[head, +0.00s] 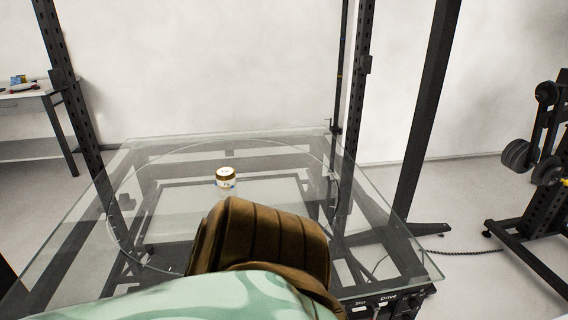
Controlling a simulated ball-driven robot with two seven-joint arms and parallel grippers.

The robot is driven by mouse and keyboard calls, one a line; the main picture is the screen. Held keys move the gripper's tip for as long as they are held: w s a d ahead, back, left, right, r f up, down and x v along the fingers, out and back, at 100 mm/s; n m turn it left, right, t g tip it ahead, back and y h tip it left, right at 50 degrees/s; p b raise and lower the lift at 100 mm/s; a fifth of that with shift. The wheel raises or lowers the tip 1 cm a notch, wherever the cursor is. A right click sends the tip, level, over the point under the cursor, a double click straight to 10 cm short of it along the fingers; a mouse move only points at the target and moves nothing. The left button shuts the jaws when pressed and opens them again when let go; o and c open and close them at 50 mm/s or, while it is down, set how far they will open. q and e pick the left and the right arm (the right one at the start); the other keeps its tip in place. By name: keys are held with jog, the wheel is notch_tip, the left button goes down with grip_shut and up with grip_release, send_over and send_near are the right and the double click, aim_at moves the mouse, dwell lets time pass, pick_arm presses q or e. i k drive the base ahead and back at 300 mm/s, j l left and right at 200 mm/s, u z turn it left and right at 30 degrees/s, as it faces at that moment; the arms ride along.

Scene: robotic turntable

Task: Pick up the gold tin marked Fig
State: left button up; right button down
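A small round tin (226,178) with a gold rim and a pale label stands upright on the glass turntable top (160,160), left of the picture's middle. The dark marks on its label are too small to read, so I cannot tell whether it says Fig. A faint reflection shows in the glass below it. Neither of my grippers is in the head view.
A brown ribbed object (265,240) and a pale green patterned one (190,300) fill the near middle and hide the near glass. Dark upright posts (423,110) stand around the table. A weight rack (545,150) stands far right, a side table (25,100) far left. Glass around the tin is clear.

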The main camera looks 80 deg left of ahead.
aim_at(225, 176)
jog(key=u, duration=3.15)
